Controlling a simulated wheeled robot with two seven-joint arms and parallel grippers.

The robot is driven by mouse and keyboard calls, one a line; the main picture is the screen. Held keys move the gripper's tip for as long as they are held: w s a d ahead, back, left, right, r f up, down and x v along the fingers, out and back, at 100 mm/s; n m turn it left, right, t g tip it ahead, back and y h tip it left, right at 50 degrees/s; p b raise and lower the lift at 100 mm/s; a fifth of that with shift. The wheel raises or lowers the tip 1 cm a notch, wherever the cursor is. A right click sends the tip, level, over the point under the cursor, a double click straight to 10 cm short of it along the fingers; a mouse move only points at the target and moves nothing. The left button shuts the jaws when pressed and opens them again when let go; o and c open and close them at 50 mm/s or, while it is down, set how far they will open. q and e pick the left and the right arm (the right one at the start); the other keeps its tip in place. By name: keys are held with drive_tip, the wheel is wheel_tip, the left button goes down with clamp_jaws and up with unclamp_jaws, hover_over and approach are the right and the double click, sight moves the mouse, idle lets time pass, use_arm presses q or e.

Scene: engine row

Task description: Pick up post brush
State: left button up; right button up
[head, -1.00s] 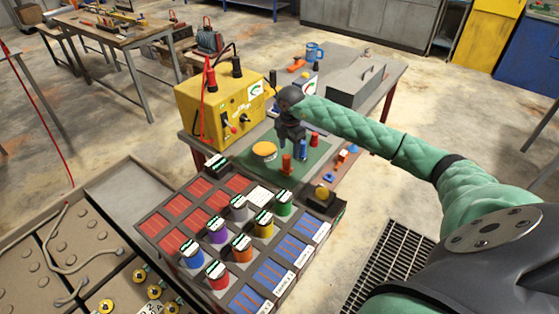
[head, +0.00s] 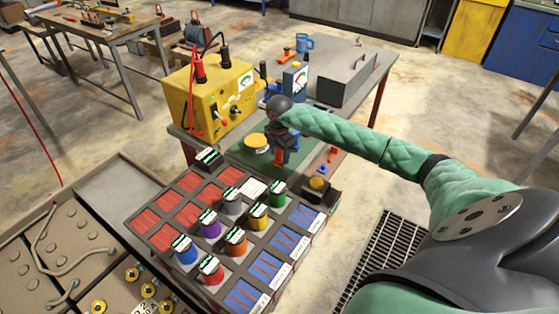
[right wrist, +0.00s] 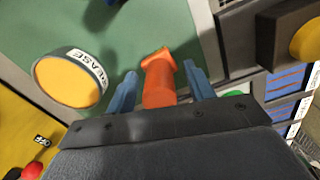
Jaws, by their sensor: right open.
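An orange upright tool (head: 280,157) stands on the green mat (head: 238,156) of the workbench; I cannot tell for certain that it is the post brush. In the right wrist view the orange tool (right wrist: 158,82) lies between the two blue fingers of my right gripper (right wrist: 160,72). The fingers are open, with a gap on each side of it. In the head view my right gripper (head: 283,145) is low over the mat and partly hides the tool. My left gripper is not in view.
A yellow-topped grease tin (head: 256,140) stands left of the gripper and also shows in the right wrist view (right wrist: 68,80). A yellow battery tester (head: 213,100) stands behind it. In front is a rack of coloured spools (head: 230,225). A grey box (head: 346,78) is at the back right.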

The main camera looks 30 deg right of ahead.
drive_tip(key=c, duration=1)
drive_tip(key=shift+c, duration=0.2)
